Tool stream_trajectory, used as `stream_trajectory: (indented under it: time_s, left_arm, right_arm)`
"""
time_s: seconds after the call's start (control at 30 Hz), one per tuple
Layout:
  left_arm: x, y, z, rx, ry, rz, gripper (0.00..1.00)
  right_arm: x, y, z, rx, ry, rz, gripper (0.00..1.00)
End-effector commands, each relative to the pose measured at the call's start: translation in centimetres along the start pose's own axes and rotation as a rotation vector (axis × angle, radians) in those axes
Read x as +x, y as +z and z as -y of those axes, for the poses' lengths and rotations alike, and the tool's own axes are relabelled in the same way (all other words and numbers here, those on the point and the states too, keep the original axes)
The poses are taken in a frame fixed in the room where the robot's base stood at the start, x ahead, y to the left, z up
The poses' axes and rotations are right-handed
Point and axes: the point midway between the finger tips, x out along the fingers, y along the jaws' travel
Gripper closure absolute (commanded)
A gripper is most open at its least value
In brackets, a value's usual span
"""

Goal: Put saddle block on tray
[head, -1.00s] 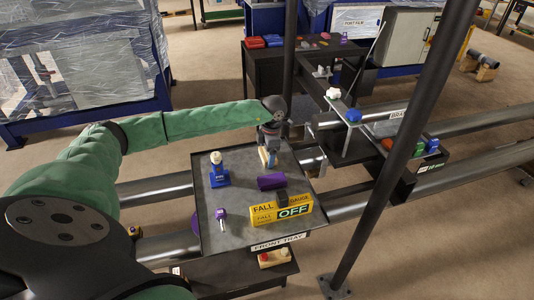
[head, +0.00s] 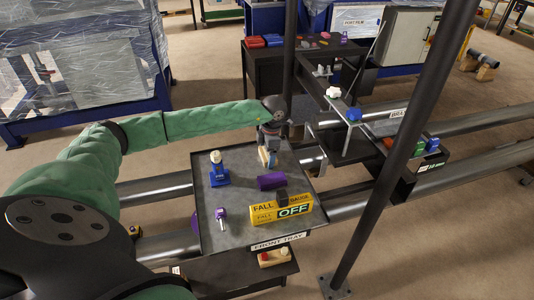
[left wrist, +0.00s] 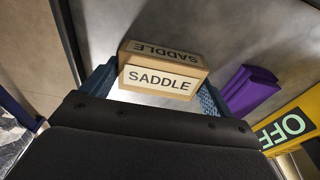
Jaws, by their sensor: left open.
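The saddle block (left wrist: 165,70) is a tan box labelled SADDLE. It sits on the grey front tray (head: 232,232), near its far edge; in the head view the block (head: 265,157) shows as a small pale piece below my left gripper. My left gripper (head: 269,153) points down at the block. In the left wrist view its blue fingers (left wrist: 155,88) stand on either side of the block, and the jaws are open. Part of the block's near side is hidden by the gripper body. My right gripper is not in view.
On the tray are a blue valve-like piece (head: 218,172), a purple block (head: 271,181), a small purple-and-white piece (head: 221,219) and a yellow FALL GAUGE OFF box (head: 282,209). A dark upright post (head: 400,160) stands right of the tray. Pipes run beneath it.

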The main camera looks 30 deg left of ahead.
Motion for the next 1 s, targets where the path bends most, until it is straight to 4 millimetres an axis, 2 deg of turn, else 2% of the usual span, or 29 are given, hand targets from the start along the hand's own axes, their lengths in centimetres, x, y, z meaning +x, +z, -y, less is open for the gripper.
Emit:
stream_trajectory:
  time_s: [0.13,0.2,0.53,1.0]
  left_arm:
    - [0.0,0.0,0.0,0.000,0.000,0.000,0.13]
    - [0.0,0.0,0.0,0.000,0.000,0.000,0.00]
    - [-0.1,0.0,0.0,0.000,0.000,0.000,0.00]
    - [-1.9,0.0,0.0,0.000,0.000,0.000,0.00]
  right_arm:
    - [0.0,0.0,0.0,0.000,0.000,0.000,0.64]
    - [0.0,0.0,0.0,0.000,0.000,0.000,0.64]
    - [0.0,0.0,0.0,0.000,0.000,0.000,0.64]
    - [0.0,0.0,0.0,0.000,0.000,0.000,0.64]
